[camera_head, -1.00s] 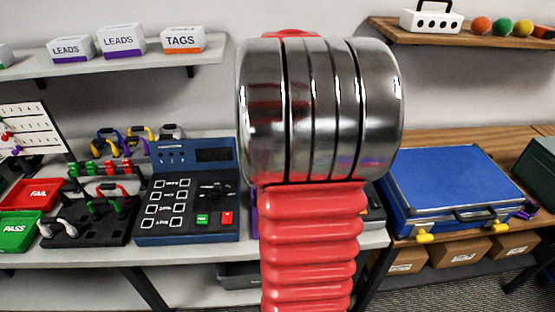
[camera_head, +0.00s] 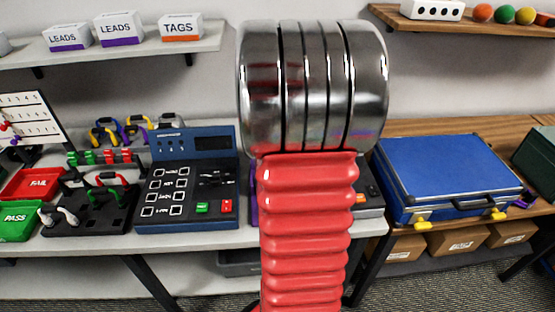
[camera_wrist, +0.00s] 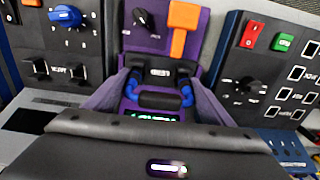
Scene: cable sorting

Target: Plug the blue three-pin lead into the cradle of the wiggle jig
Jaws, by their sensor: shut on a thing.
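In the wrist view the purple wiggle jig (camera_wrist: 152,40) stands in the upper middle, with an orange lever (camera_wrist: 184,22) and a black knob. The blue lead (camera_wrist: 187,96), with black end parts and a dark middle bar, is at the jig's near part. My gripper (camera_wrist: 160,99) is shut on this lead, one finger on each side. The lead overlaps the black cradle area; whether its pins are seated is hidden. In the head view my arm covers the gripper, the lead and nearly all of the jig.
A blue-and-black tester (camera_head: 187,215) stands left of my arm. Further left are a black lead rack (camera_head: 95,215), a red FAIL tray (camera_head: 35,184) and a green PASS tray (camera_head: 18,222). A blue case (camera_head: 440,170) lies to the right. In the wrist view, panels flank the jig closely.

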